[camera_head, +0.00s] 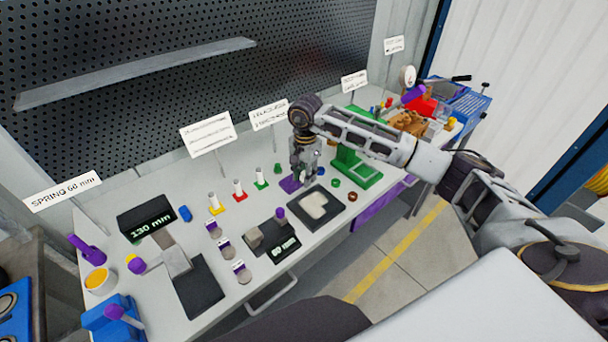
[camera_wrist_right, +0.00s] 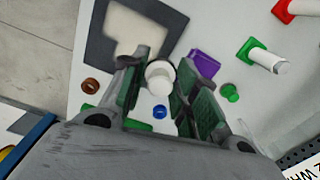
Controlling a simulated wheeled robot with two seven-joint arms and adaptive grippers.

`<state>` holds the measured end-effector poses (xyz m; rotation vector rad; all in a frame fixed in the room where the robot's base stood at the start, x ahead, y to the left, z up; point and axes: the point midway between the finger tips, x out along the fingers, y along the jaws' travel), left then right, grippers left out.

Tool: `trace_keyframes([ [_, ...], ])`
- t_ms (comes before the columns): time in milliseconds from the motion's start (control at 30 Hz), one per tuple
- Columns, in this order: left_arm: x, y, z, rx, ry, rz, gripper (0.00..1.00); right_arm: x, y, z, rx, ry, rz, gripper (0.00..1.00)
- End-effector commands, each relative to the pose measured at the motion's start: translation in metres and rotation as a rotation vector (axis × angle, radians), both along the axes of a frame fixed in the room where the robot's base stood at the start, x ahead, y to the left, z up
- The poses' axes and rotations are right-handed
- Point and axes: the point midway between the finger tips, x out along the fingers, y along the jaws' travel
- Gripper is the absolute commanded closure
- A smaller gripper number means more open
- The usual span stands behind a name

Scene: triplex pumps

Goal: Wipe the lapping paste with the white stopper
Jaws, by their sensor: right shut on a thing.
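My right gripper (camera_head: 305,175) points down over the table, beside a black plate (camera_head: 334,218). A flat cream patch (camera_head: 314,206), which looks like the lapping paste, lies on that plate. In the right wrist view the two fingers of my right gripper (camera_wrist_right: 160,90) are closed around a white round stopper (camera_wrist_right: 160,76). Its lower end is hard to make out. The paste (camera_wrist_right: 132,28) shows above and left of the stopper there, apart from it. My left gripper is not in view.
A purple square piece (camera_head: 291,184) lies close to the gripper. White pegs on yellow (camera_head: 214,204), red (camera_head: 239,189) and green (camera_head: 261,179) bases stand to its left. A green stand (camera_head: 356,168) is at the right. Small rings lie near the plate.

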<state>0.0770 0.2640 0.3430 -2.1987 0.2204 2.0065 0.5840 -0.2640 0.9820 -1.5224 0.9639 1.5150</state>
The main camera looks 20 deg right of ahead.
Motion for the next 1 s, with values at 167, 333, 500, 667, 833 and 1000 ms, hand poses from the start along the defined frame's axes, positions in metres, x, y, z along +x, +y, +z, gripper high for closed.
trace_keyframes([
  [167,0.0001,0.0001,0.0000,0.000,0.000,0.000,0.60,0.0001,-0.0011,-0.0003,0.000,0.003,-0.142,0.89],
  [333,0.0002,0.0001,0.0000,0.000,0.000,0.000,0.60,-0.0001,-0.0016,-0.0005,-0.001,0.005,-0.278,0.89],
  [500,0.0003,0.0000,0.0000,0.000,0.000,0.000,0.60,-0.0004,-0.0017,-0.0005,0.000,0.007,-0.413,0.89],
  [667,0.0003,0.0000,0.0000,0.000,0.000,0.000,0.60,-0.0007,-0.0019,-0.0005,-0.001,0.008,-0.540,0.89],
  [833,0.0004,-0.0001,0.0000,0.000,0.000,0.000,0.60,-0.0009,-0.0019,-0.0005,-0.001,0.009,-0.668,0.89],
  [1000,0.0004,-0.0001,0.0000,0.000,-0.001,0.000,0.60,-0.0009,-0.0019,-0.0005,-0.001,0.009,-0.759,0.89],
])
